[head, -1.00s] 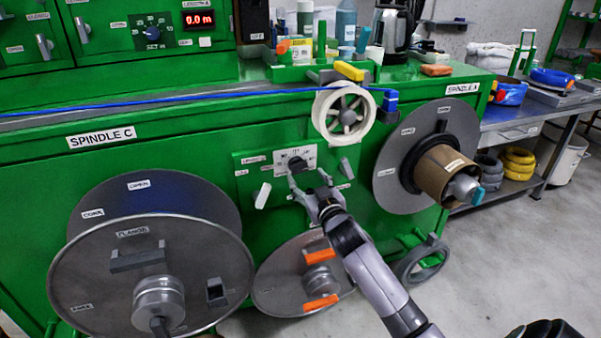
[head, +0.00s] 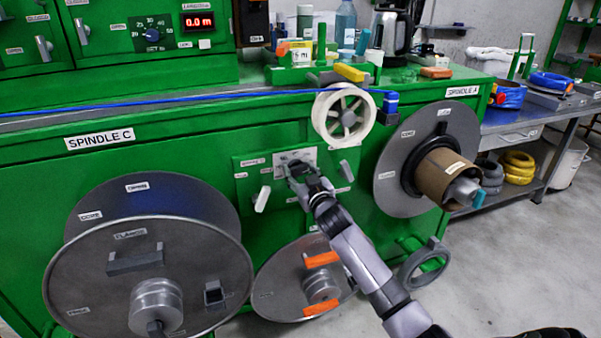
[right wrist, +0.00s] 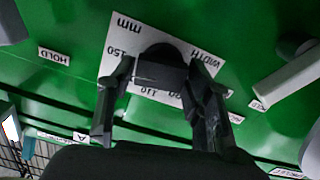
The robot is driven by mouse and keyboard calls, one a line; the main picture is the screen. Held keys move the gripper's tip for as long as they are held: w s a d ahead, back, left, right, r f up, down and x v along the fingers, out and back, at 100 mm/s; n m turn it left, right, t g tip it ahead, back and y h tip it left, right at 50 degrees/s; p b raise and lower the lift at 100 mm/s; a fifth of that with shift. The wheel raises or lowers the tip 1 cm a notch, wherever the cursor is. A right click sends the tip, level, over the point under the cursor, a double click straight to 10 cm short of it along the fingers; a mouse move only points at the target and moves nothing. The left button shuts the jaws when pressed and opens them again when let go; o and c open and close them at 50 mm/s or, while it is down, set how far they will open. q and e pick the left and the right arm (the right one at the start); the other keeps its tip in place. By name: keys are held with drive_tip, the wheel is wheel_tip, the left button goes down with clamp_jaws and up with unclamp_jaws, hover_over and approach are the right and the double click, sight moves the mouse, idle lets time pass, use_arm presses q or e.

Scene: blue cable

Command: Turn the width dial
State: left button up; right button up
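The width dial (right wrist: 160,72) is a dark knob with a raised bar on a white scale plate (right wrist: 118,45) marked WIDTH and MM. The plate is on the green cabinet front and also shows in the head view (head: 308,156). My right gripper (right wrist: 161,78) has one finger on each side of the dial's bar, with no clear gap at either side, and appears shut on it. In the head view my right gripper (head: 301,172) covers most of the dial. My left gripper is not in view.
A white lever (head: 262,199) and a grey lever (head: 346,170) flank the dial plate. A flanged disc with orange grips (head: 322,260) is below. Large spindle discs (head: 95,270) stand left, and a cardboard-core spindle (head: 440,172) stands right.

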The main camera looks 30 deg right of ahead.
drive_tip(key=c, duration=0.8)
drive_tip(key=shift+o, duration=0.2)
drive_tip(key=shift+r+n+p, duration=0.15)
drive_tip(key=shift+n+p, duration=0.45)
drive_tip(key=shift+n, duration=0.1)
drive_tip(key=n+p, duration=0.2)
drive_tip(key=n, duration=0.3)
drive_tip(key=shift+a+p, duration=0.1)
drive_tip(key=shift+p, duration=0.2)
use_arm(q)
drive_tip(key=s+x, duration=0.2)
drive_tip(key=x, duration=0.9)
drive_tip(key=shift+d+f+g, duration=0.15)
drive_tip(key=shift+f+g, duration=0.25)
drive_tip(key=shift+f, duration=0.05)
use_arm(e)
drive_tip(key=shift+n, duration=0.9)
drive_tip(key=shift+a, duration=0.1)
